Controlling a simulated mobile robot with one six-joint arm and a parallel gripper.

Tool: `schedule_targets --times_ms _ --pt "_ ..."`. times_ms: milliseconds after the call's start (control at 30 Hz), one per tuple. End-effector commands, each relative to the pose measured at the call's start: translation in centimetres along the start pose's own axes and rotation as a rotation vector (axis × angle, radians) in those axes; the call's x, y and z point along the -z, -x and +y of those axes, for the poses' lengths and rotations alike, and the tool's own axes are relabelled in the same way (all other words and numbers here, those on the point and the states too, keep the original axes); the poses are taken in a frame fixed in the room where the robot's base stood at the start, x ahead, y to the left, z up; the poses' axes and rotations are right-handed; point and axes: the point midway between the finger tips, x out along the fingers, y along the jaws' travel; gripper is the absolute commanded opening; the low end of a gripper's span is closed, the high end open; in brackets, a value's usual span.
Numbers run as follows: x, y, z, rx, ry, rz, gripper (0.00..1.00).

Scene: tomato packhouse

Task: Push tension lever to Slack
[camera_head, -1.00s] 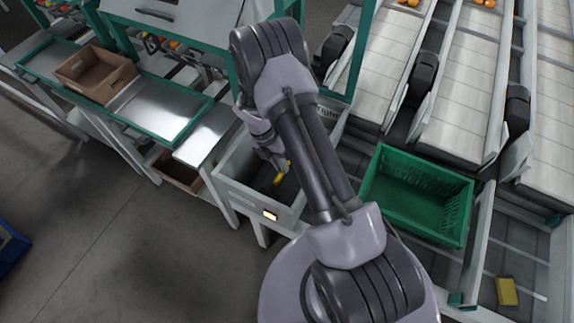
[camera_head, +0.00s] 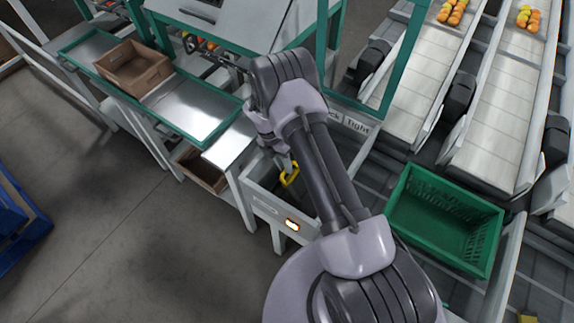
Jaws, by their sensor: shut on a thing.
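The tension lever shows as a yellow handle (camera_head: 291,179) above the grey, open-topped housing (camera_head: 262,207) below my arm. My gripper (camera_head: 287,168) is at the handle and shut on it; the fingertips are small and partly hidden by my arm. A sign behind my arm reads "Tight" (camera_head: 358,127) at its right end. The word to its left is partly covered, with only its last letters showing. The lower part of the lever is hidden.
A green crate (camera_head: 398,222) stands on rollers to the right. A teal-edged metal table (camera_head: 190,102) with a brown box (camera_head: 133,84) is at the upper left. Open floor lies at the lower left.

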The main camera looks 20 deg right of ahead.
Motion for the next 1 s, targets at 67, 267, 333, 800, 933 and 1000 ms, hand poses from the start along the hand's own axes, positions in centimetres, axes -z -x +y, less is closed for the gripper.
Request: schedule_targets --times_ms 67,267,333,800,933,1000 --pt "-0.01 -0.09 0.89 -0.016 0.004 -0.007 0.0" --pt "-0.01 -0.13 1.27 -0.019 0.005 -0.008 0.0" --pt "0.01 -0.13 1.31 -0.019 0.005 -0.008 0.0" --pt "0.06 -0.13 1.34 -0.019 0.005 -0.008 0.34" --pt "0.09 0.01 1.3 -0.019 0.005 -0.008 0.34" --pt "0.26 0.49 1.22 -0.019 0.004 -0.008 0.34"
